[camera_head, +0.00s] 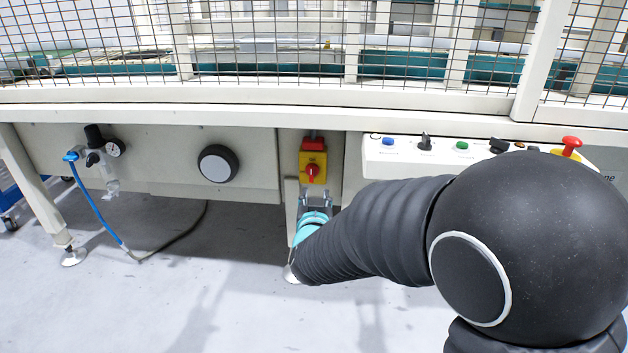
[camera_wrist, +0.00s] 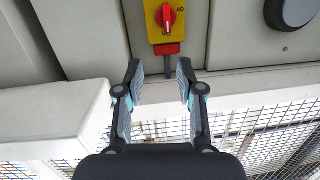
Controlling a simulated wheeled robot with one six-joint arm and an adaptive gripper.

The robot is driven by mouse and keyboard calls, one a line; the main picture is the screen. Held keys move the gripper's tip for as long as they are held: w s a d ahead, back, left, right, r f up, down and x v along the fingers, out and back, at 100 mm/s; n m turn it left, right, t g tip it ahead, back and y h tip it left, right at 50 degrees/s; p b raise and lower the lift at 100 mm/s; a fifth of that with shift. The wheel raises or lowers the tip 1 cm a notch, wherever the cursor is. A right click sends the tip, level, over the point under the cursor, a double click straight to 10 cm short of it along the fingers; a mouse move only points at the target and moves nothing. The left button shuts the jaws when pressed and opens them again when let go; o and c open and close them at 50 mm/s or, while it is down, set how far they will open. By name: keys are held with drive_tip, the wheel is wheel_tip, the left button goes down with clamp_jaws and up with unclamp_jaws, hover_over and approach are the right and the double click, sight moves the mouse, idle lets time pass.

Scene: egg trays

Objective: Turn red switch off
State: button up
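The red switch (camera_head: 312,172) is a red rotary knob on a yellow plate (camera_head: 313,160), mounted on the pale machine panel. It also shows at the top of the wrist view, where the knob (camera_wrist: 168,17) appears upside down with its grip lengthwise and lettering beside it. My gripper (camera_head: 316,200) is just below the switch in the head view, largely hidden by my arm. In the wrist view my gripper (camera_wrist: 159,68) is open and empty, its two fingers apart and pointing toward the switch. The fingers do not appear to touch the knob.
A control box (camera_head: 400,158) with several buttons and a red emergency stop (camera_head: 571,143) is at right. A round black dial (camera_head: 218,164) and a pressure gauge (camera_head: 115,148) with blue hose (camera_head: 95,208) are at left. Wire mesh (camera_head: 270,40) runs above.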

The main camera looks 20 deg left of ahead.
sight(311, 172)
drive_tip(key=shift+t+h, duration=0.3)
drive_tip(key=shift+t, duration=0.6)
drive_tip(key=x, duration=0.4)
drive_tip(key=a+f+x, duration=0.1)
drive_tip(key=x, duration=0.4)
drive_tip(key=a+f+b+x, duration=0.1)
drive_tip(key=x, duration=0.3)
drive_tip(key=shift+w+a+f, duration=0.1)
drive_tip(key=shift+a, duration=0.2)
clamp_jaws()
